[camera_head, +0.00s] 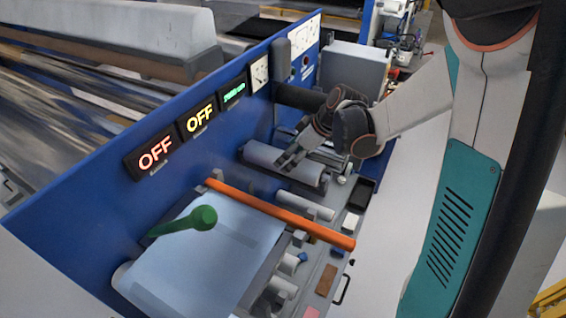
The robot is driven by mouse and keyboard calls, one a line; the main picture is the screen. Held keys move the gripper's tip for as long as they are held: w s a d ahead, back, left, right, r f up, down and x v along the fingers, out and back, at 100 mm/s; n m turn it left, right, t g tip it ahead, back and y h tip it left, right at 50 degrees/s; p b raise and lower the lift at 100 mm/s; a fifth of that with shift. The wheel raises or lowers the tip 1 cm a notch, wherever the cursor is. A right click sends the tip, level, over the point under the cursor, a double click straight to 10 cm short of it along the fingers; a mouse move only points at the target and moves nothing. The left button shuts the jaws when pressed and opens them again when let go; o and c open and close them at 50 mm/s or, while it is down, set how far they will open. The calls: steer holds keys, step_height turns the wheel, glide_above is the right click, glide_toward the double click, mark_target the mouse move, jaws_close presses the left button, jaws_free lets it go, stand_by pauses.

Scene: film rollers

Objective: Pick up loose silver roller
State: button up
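A large silver-grey roller (262,153) lies on the machine bed beside the blue panel, below my gripper. My gripper (287,162) reaches in from the right, with its fingertips pointing down-left over the middle of this roller and hiding part of it. I cannot tell whether the fingers touch the roller or how far apart they are. A shorter silver roller (304,205) lies nearer, just beyond the orange bar. I cannot tell from this view which roller is loose.
An orange bar (283,214) crosses the bed in front of the rollers. A green handle (203,218) stands over a pale film sheet (180,272). The blue panel (125,195) with OFF displays walls the left. Small blocks and fittings crowd the right edge.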

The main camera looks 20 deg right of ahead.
steer(key=shift+x, duration=2.65)
steer(key=shift+w+d, duration=0.1)
steer(key=shift+w, duration=0.05)
steer(key=c, duration=1.6)
steer(key=shift+r, duration=0.1)
